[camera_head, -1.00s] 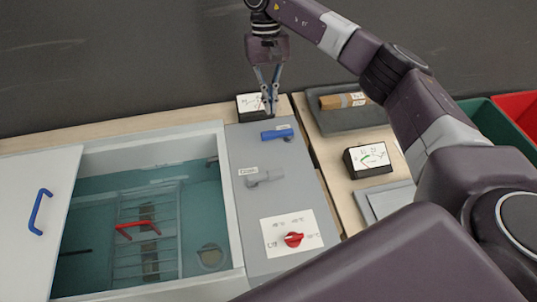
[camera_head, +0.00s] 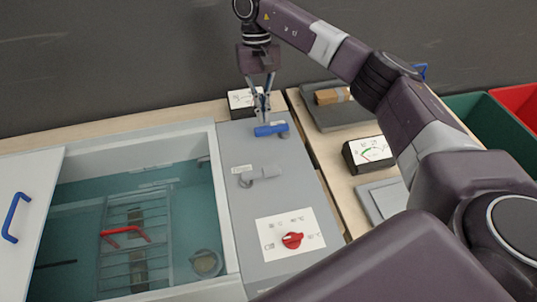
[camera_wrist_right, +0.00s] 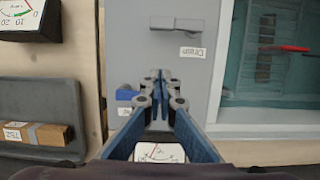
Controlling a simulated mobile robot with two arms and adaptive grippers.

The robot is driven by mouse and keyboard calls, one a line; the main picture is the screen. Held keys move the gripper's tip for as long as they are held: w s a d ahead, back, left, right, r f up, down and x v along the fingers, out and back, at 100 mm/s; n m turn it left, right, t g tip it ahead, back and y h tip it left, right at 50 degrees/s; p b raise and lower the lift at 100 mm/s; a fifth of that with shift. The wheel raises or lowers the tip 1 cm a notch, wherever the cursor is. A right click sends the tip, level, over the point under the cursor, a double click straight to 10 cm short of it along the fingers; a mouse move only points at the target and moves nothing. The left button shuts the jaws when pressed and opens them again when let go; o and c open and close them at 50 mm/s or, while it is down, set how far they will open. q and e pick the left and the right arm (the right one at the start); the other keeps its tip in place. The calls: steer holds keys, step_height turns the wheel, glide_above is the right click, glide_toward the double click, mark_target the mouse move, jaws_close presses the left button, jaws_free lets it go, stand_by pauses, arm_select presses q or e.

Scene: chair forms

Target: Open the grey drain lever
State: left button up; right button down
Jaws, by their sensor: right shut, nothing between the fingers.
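The grey drain lever (camera_head: 261,174) lies on the grey control panel (camera_head: 236,205), between the blue lever and the red knob. It also shows in the right wrist view (camera_wrist_right: 177,23), beside an upside-down label that seems to read "Drain". My right gripper (camera_head: 262,116) is shut and empty, pointing down at the far end of the panel by the blue lever (camera_head: 270,130). In the right wrist view its fingertips (camera_wrist_right: 160,78) are together, with the grey lever ahead of them and apart. The blue lever (camera_wrist_right: 125,97) is partly hidden beside the fingers there. My left gripper is not in view.
An open water tank (camera_head: 60,215) with a red-handled rack (camera_head: 125,233) is left of the panel. A red knob (camera_head: 292,240) sits at the panel's near end. Gauges (camera_head: 370,150) and a dark tray (camera_head: 325,119) are on the right. The dark wall (camera_head: 120,50) stands behind.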

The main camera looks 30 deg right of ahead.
mark_target(261, 173)
steer(key=p+x, duration=0.4)
steer(key=x, duration=0.5)
steer(key=shift+s+f, duration=0.15)
steer(key=shift+f, duration=0.15)
steer(key=s+p, duration=0.2)
steer(key=shift+s+a, duration=0.35)
steer(key=shift+s, duration=0.05)
steer(key=shift+s+a+f+p, duration=0.1)
steer(key=shift+s+p, duration=0.4)
steer(key=shift+f, duration=0.1)
